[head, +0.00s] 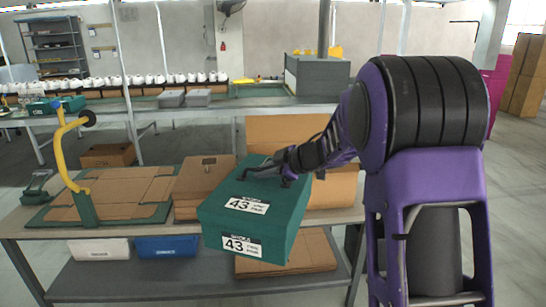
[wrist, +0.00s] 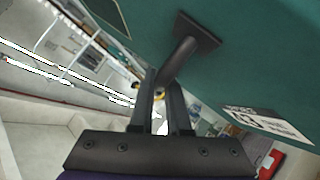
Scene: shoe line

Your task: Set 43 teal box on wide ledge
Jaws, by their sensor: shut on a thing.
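A teal box (head: 222,213) with white "43" labels on its lid and front hangs in front of the near bench, slightly tilted. My gripper (head: 262,168) is at the top of the box, at a dark handle on its lid. In the wrist view my gripper (wrist: 160,105) is shut on the stem of this handle (wrist: 184,50), and the teal box (wrist: 240,60) fills the upper right. The near bench (head: 30,228) has a lower shelf (head: 200,283). I cannot tell which surface is the wide ledge.
Flat brown cardboard (head: 130,188) on a green board covers the bench's left part, with a yellow curved arm (head: 60,160) above it. Brown cartons (head: 200,180) stand behind the teal box. White (head: 100,249) and blue (head: 167,246) boxes sit under the bench top. A back line (head: 250,103) carries shoes.

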